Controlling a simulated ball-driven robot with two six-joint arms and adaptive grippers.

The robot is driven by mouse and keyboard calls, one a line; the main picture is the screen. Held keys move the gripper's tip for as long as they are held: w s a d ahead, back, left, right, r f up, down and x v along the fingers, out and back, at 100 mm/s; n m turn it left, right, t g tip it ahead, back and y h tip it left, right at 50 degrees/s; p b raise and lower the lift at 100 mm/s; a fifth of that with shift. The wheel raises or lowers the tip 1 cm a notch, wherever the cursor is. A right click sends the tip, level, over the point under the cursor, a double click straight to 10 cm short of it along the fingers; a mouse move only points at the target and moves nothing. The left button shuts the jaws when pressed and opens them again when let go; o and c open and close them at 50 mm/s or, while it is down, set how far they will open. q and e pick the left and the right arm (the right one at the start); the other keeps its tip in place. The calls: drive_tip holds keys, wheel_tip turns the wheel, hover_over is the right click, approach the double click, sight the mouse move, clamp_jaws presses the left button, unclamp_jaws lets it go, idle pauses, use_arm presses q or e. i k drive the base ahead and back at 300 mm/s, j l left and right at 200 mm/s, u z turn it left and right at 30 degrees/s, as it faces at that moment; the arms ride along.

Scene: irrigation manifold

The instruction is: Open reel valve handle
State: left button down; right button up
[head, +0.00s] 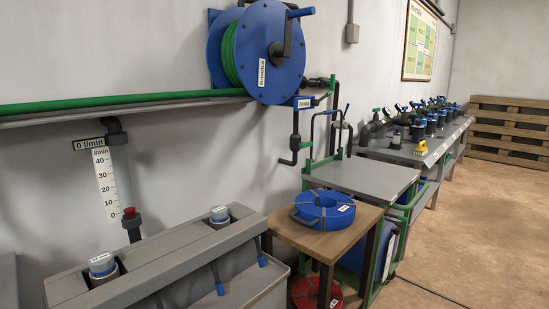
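A blue hose reel (290,68) with green hose is mounted on the wall at top centre in the head view. A dark valve fitting (318,82) sits at its lower right. A small blue-and-white tag (305,103) is just below, at the top of a dark bent pipe (295,140). The valve handle is too small to tell apart clearly, and I cannot tell its position. Neither of my grippers is in view.
A flow meter (119,180) reads 0 l/min, its red float low. A grey bench (165,258) fills the lower left. A wooden table (335,238) holds a blue coil (323,212); a green cart (362,178) stands behind. Floor (480,230) is clear at right.

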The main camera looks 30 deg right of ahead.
sight(303, 145)
drive_tip(key=z, duration=1.1)
drive_tip(key=i+l+u, duration=0.1)
drive_tip(key=i+l, duration=0.4)
drive_tip(key=l, duration=0.2)
drive_tip(key=u, duration=0.05)
